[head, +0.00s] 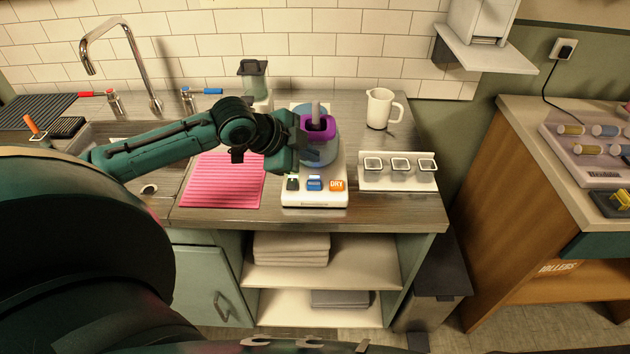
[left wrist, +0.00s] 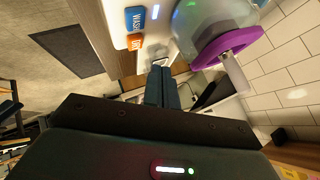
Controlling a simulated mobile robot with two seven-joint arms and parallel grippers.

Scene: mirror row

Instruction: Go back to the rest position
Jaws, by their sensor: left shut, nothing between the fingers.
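My left gripper (head: 300,152) reaches in from the left over the counter, just in front of a white machine (head: 316,200) with buttons marked WASH and DRY. In the left wrist view its two dark fingers (left wrist: 160,72) are together with nothing between them. The machine's clear bowl with a purple ring (head: 318,124) stands beside and behind the gripper, partly hidden by it. The bowl and ring also show in the left wrist view (left wrist: 232,45), apart from the fingers. My right gripper is not in view.
A pink ribbed mat (head: 222,185) lies left of the machine. A white rack with square holders (head: 398,180) and a white jug (head: 381,108) stand to its right. A tall faucet (head: 125,65) rises at the back left. A wooden side table (head: 530,180) stands at right.

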